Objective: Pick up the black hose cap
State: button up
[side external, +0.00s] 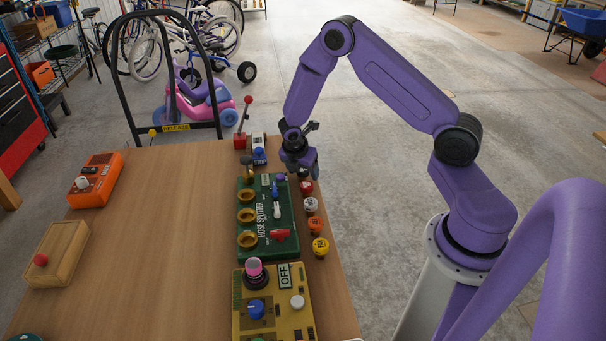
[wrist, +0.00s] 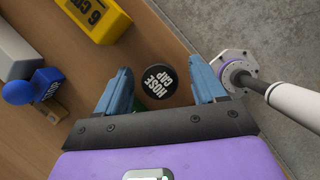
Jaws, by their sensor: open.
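The black hose cap (wrist: 159,80) is a round black disc with white "HOSE CAP" lettering, lying on the wooden table (wrist: 105,66) near its edge. In the wrist view it appears between the two blue fingers of my gripper (wrist: 160,90), with gaps on both sides. My gripper (side external: 302,170) is open and pointed down over the table's right edge in the side external view, at the far end of a row of coloured caps.
Red (side external: 307,187), white (side external: 311,205), orange (side external: 315,224) and yellow (side external: 320,247) caps line the table edge beside the green hose splitter (side external: 286,219). A yellow box (side external: 318,321) stands nearer. A yellow "6 cm" block (wrist: 97,17) lies near the black cap. The table's middle is clear.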

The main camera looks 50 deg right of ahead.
jog(key=shift+f, duration=0.25)
jog(key=shift+d, duration=0.1)
jog(key=shift+c, duration=0.3)
jog(key=c, duration=1.1)
jog(key=shift+o, duration=0.2)
jog(key=shift+r, duration=0.2)
